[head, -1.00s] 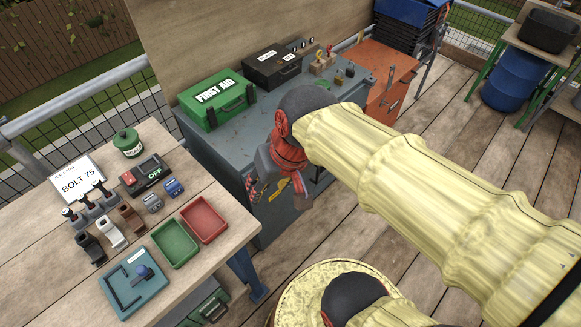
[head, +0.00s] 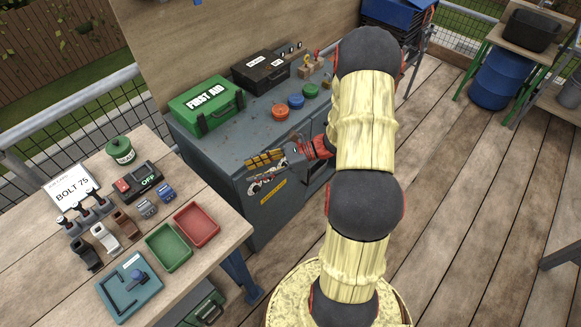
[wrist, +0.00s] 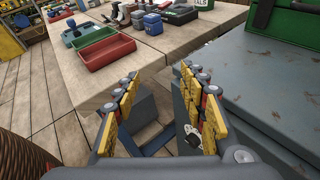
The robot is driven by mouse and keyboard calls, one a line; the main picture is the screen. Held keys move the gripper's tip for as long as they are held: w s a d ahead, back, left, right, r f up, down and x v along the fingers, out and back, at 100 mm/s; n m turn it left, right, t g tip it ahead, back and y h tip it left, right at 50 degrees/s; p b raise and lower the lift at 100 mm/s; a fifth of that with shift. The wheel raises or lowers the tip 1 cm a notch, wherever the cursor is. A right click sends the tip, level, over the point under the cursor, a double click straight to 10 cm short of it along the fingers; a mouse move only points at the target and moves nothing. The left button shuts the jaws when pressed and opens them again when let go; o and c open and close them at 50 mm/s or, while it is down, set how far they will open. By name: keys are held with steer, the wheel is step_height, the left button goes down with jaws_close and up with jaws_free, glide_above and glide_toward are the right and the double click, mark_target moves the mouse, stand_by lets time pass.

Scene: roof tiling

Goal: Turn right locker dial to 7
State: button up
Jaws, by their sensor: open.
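A small black-and-white part (wrist: 193,138) shows low beside the right finger, close to the cabinet front. I cannot tell whether it is a dial. No number 7 or dial marking is readable, and my arm hides the cabinet's right front.
A green first aid box (head: 207,103), a black case (head: 260,70) and round orange (head: 280,112), blue (head: 296,101) and green (head: 311,90) pieces stand on the cabinet. A wooden table (head: 215,215) with trays is at left. The deck at right is mostly open.

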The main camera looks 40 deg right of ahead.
steer(key=d+f+m+t+h, duration=0.2)
steer(key=d+f+m+t, duration=0.3)
steer(key=d+f+m, duration=0.3)
steer(key=m+t+h, duration=0.5)
steer(key=m+h, duration=0.3)
steer(key=m, duration=0.2)
glide_toward(285, 164)
steer(key=f, duration=0.2)
steer(key=w, duration=0.7)
steer(key=shift+w+r+b, duration=0.3)
steer(key=shift+w+b, duration=0.1)
steer(key=shift+b, duration=0.05)
steer(key=shift+a, duration=0.1)
steer(key=shift+c, duration=1.4)
steer(key=c, duration=0.7)
jaws_close()
